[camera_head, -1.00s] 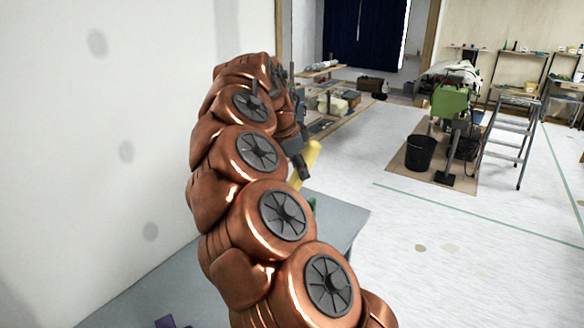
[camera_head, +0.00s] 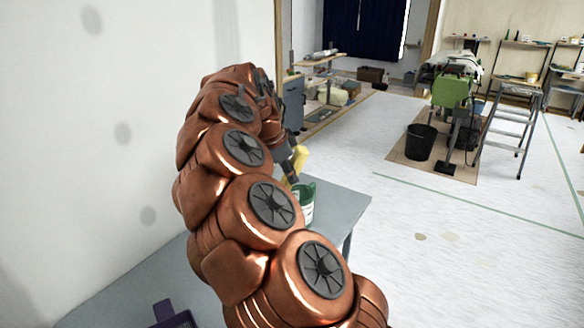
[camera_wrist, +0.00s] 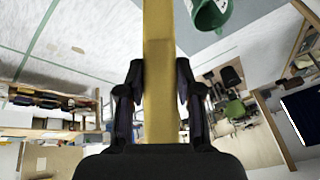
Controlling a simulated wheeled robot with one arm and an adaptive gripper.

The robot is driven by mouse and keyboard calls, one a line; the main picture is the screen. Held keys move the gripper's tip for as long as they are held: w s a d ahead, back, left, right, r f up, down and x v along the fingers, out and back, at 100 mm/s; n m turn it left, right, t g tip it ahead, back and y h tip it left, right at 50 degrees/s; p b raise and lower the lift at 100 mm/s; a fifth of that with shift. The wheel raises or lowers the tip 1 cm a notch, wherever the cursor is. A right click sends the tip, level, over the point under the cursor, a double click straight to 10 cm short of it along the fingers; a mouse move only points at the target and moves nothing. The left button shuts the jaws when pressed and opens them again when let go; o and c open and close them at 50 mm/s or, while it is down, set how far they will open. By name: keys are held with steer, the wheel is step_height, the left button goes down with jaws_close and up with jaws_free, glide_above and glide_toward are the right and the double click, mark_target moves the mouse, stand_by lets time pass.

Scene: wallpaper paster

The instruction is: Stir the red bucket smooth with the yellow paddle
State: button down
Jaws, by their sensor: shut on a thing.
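My gripper (camera_wrist: 160,72) is shut on the yellow paddle (camera_wrist: 161,105), with one dark finger on each side of it. In the head view the paddle (camera_head: 300,160) shows as a short yellow piece beyond my copper arm, just above a green bucket (camera_head: 307,207). I cannot tell from this view whether the paddle is over or beside that bucket. In the wrist view the green bucket (camera_wrist: 210,14) is at the top, right of the paddle and apart from it in the picture. No red bucket shows in either view; my arm hides part of the table.
The grey table (camera_head: 345,200) stands along the white wall (camera_head: 90,180). A dark purple thing (camera_head: 172,316) lies at its near edge. On the floor beyond are a black bucket (camera_head: 420,142), a green machine (camera_head: 452,92) and a stepladder (camera_head: 508,125). Floor right of the table is clear.

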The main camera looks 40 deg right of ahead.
steer(key=shift+w+a+f+b, duration=0.4)
steer(key=shift+f+b, duration=0.1)
steer(key=shift+f, duration=0.8)
steer(key=shift+w+a+f+b, duration=0.4)
steer(key=shift+f+b, duration=0.1)
steer(key=shift+f, duration=0.85)
steer(key=shift+w+a+f+b, duration=0.4)
steer(key=shift+f+b, duration=0.1)
steer(key=shift+f, duration=0.8)
steer(key=shift+d, duration=0.1)
